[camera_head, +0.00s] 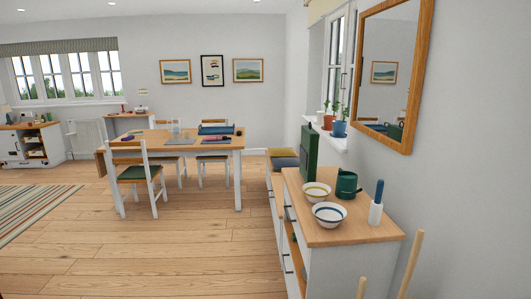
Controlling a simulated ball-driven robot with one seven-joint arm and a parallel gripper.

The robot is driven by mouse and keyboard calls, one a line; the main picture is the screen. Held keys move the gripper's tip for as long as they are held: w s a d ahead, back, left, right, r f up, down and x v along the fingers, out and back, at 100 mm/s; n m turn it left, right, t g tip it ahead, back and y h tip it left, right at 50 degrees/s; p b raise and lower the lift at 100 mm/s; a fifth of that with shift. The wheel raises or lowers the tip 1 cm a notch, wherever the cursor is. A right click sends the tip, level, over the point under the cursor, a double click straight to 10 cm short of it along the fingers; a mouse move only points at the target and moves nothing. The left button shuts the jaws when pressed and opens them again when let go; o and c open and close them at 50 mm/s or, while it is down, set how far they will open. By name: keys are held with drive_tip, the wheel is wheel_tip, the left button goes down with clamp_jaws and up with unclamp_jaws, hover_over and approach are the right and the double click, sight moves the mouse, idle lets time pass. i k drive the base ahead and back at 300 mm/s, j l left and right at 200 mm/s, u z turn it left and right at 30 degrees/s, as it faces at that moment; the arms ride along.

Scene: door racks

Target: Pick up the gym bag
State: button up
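I cannot make out a gym bag for certain in the head view. A flat dark blue item (215,129) lies on the far part of the dining table (190,146); it is too small to tell whether it is a bag or a tray. A small purple item (216,139) lies in front of it. Yellow and dark blue soft shapes (284,160) sit low behind the sideboard, partly hidden by it. My gripper is not in view.
A sideboard (340,237) at right carries two bowls (328,215), a green watering can (346,186), a dark green box (309,150) and a white holder (375,214). Wooden posts (411,262) stand in front. A chair (137,175) stands by the table. Open floor (170,245) lies left.

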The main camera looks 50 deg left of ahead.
sight(310, 138)
drive_tip(key=u, duration=1.3)
drive_tip(key=i+j+u, duration=0.45)
drive_tip(key=i+u, duration=0.25)
drive_tip(key=i, duration=0.2)
drive_tip(key=i+j+u, duration=0.1)
drive_tip(key=i, duration=0.75)
drive_tip(key=i+j+u, duration=0.1)
drive_tip(key=i, duration=0.75)
drive_tip(key=i+z, duration=0.15)
drive_tip(key=i, duration=1.7)
drive_tip(key=i+z, duration=0.45)
drive_tip(key=i+j+z, duration=0.25)
drive_tip(key=i+z, duration=0.2)
drive_tip(key=i, duration=0.15)
